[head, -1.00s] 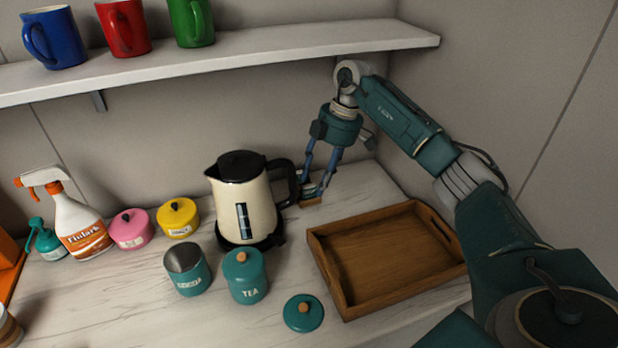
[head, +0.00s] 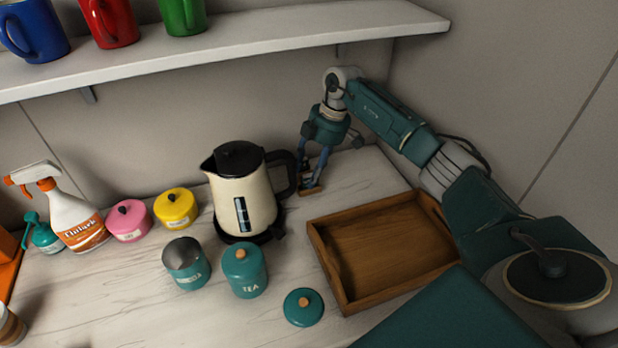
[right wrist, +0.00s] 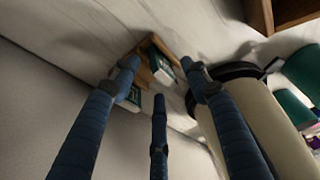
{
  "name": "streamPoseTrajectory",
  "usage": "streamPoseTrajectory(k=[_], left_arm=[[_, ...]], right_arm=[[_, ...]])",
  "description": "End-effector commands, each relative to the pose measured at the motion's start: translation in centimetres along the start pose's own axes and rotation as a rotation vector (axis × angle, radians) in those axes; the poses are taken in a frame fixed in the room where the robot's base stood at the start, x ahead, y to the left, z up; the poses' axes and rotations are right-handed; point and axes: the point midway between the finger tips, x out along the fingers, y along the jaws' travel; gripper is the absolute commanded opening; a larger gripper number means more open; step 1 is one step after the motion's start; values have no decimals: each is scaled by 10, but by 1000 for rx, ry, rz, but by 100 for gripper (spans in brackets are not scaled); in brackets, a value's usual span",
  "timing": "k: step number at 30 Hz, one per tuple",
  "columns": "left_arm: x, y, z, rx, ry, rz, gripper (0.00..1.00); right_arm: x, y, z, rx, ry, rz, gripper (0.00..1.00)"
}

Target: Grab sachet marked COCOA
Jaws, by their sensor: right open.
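A small wooden holder (head: 312,191) stands on the counter behind and right of the kettle. In the right wrist view the holder (right wrist: 146,74) carries dark green-and-white packets; one packet (right wrist: 162,65) lies between my fingertips, and another (right wrist: 132,97) is partly behind the left finger. I cannot read a COCOA mark on either. My right gripper (head: 314,176) is open and points down at the holder, its fingers (right wrist: 159,76) around the packet area. I cannot tell whether they touch it. My left gripper is out of view.
The cream kettle (head: 232,205) stands close left of my right gripper. A wooden tray (head: 330,277) lies in front. A TEA canister (head: 246,283), an open teal canister (head: 190,278) and a loose lid (head: 303,318) stand nearer. A shelf (head: 270,45) runs above.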

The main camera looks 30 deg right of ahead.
Motion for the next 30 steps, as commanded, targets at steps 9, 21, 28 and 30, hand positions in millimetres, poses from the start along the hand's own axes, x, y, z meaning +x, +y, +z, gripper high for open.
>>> streamPoseTrajectory(k=[9, 21, 28, 30], left_arm=[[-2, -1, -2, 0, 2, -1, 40], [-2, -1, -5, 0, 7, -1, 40], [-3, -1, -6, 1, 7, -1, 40], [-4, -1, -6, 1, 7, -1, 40]], right_arm=[[9, 0, 1, -1, -1, 1, 46], [9, 0, 1, 0, -1, 1, 8], [8, 0, 1, 0, -1, 2, 8], [5, 1, 2, 0, 0, 2, 8]])
